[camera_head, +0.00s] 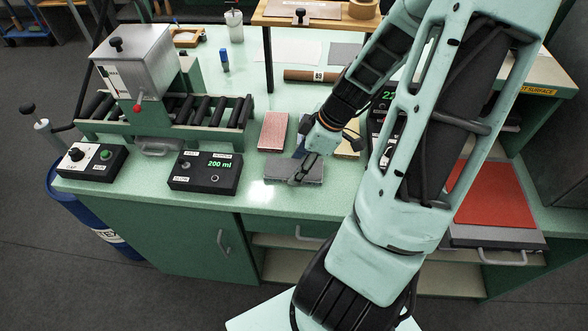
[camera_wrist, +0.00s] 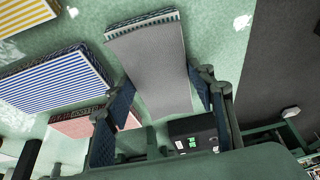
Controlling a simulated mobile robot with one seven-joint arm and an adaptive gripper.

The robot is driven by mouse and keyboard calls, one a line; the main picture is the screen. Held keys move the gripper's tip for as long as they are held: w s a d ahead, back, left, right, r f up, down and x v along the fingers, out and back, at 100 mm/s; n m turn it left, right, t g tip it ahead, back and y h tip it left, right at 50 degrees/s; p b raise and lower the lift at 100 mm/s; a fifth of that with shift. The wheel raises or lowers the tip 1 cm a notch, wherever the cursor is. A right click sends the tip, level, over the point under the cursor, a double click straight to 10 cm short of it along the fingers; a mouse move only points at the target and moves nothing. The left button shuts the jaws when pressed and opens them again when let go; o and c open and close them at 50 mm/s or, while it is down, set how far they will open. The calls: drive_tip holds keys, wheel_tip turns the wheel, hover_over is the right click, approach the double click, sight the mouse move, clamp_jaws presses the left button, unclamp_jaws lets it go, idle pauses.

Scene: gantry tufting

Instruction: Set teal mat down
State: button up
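The mat I take for the teal one shows a plain grey face and a thin teal-and-white striped edge. In the head view this grey-faced mat (camera_head: 277,168) is at the bench's front, right of the 200 ml box. My gripper (camera_head: 306,172) is over it, pointing down. In the wrist view the mat (camera_wrist: 150,65) runs between the two fingers of my gripper (camera_wrist: 165,92). The fingers appear to press its two long sides.
A red-striped mat (camera_head: 273,130) lies behind it. A blue-striped mat (camera_wrist: 58,82) and a yellow-striped mat (camera_wrist: 22,14) lie nearby. The black 200 ml box (camera_head: 205,172) stands at left. A roller machine (camera_head: 150,85) is further left. Bench room between box and mat is clear.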

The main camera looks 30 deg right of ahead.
drive_tip(key=c, duration=0.6)
drive_tip(key=shift+o, duration=0.2)
drive_tip(key=shift+r, duration=0.1)
